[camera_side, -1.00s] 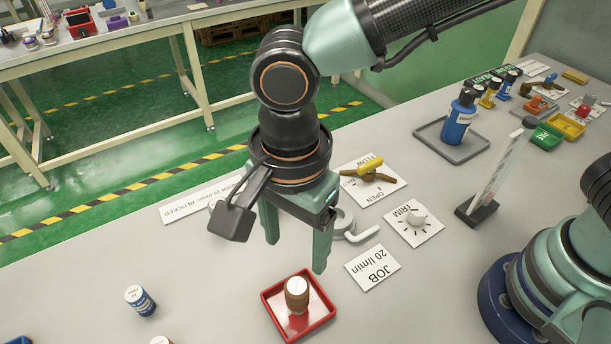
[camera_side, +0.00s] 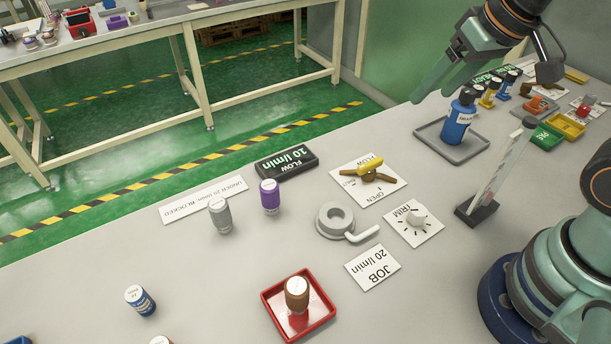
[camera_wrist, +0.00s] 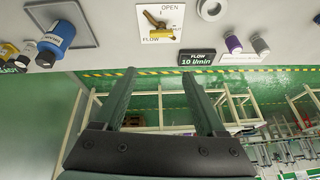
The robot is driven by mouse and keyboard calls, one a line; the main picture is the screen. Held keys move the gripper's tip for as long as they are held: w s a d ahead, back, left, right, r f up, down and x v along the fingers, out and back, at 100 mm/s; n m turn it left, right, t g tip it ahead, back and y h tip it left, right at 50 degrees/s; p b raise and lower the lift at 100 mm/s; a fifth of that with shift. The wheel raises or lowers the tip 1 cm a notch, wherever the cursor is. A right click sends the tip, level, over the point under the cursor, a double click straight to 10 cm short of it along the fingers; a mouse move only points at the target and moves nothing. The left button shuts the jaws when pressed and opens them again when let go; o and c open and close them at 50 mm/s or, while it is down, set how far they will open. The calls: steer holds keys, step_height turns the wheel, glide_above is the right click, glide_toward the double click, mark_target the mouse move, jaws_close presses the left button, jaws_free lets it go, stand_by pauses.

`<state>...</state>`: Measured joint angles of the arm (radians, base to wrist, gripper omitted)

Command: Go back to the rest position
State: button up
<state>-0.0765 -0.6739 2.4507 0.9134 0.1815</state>
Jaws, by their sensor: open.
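My gripper (camera_side: 432,88) is at the upper right of the side view, raised above the far right part of the bench, near the blue bottle. In the wrist view its two fingers (camera_wrist: 165,90) stand apart with nothing between them. A purple column (camera_side: 270,197) and a grey column (camera_side: 220,216) stand near the back edge, beside the black flow display (camera_side: 287,163) reading 10 l/min. A grey ring holder with a side arm (camera_side: 335,222) stands empty at mid-bench.
The blue bottle (camera_side: 460,122) stands on a grey tray (camera_side: 470,152). A clear tube on a black foot (camera_side: 480,207) stands near my base. The yellow-handled valve (camera_side: 370,167) and trim knob (camera_side: 415,217) lie at mid-bench. A blue column (camera_side: 140,300) stands at front left.

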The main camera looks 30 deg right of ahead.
steer(key=shift+s+d+n, duration=0.2)
steer(key=shift+d+n, duration=0.1)
steer(key=shift+d, duration=0.3)
steer(key=shift+s+d+n, duration=0.15)
steer(key=shift+d+n, duration=0.15)
steer(key=shift+d, duration=0.25)
